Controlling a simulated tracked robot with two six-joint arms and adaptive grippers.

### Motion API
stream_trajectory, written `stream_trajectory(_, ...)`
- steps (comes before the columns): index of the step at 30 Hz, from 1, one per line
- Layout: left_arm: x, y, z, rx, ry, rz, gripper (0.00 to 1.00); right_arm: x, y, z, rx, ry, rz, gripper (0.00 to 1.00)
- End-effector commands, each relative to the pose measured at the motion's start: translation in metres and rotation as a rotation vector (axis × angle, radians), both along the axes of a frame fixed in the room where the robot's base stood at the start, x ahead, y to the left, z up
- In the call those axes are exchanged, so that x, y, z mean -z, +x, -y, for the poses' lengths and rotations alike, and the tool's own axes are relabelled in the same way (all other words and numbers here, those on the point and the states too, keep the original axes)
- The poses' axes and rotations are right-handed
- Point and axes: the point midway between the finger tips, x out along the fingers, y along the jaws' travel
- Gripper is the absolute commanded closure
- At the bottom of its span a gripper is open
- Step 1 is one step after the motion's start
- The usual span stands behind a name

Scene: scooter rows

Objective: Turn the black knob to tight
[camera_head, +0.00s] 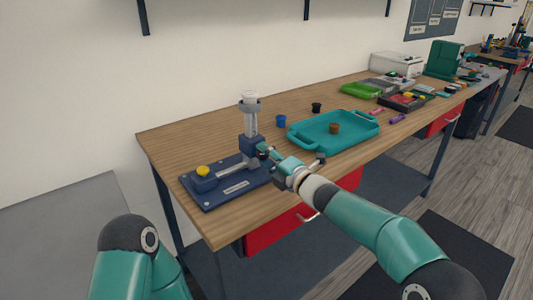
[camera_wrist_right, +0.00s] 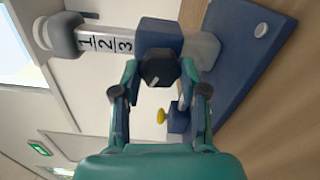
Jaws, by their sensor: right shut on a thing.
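The black knob (camera_wrist_right: 159,69) sits on the front of a dark blue block (camera_wrist_right: 160,35) on a clamp stand. A short light mark shows on the knob's face. My right gripper (camera_wrist_right: 160,82) has one finger on each side of the knob and is shut on it. In the head view the right gripper (camera_head: 268,155) reaches the stand's blue block (camera_head: 250,145) and mostly hides the knob. The clear column above carries the digits 1, 2 and 3 in the wrist view. My left gripper is out of view; only part of my left arm shows at the lower left.
A teal tray (camera_head: 350,138) holding a brown piece (camera_head: 334,128) lies to the right. A blue cup (camera_head: 281,121) and a black cup (camera_head: 316,107) stand behind.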

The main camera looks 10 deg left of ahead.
Motion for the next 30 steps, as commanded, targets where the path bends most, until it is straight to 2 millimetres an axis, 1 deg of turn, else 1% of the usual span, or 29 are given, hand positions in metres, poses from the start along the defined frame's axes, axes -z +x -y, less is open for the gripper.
stream_trajectory(1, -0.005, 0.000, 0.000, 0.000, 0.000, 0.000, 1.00, -0.003, 0.003, 0.004, 0.009, 0.029, -0.036, 0.92)
stream_trajectory(21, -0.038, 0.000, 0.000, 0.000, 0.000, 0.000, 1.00, -0.002, 0.004, 0.005, 0.013, 0.420, -0.538, 0.92)
stream_trajectory(30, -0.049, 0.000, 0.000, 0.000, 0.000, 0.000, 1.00, 0.000, 0.004, 0.005, 0.012, 0.558, -0.716, 0.92)
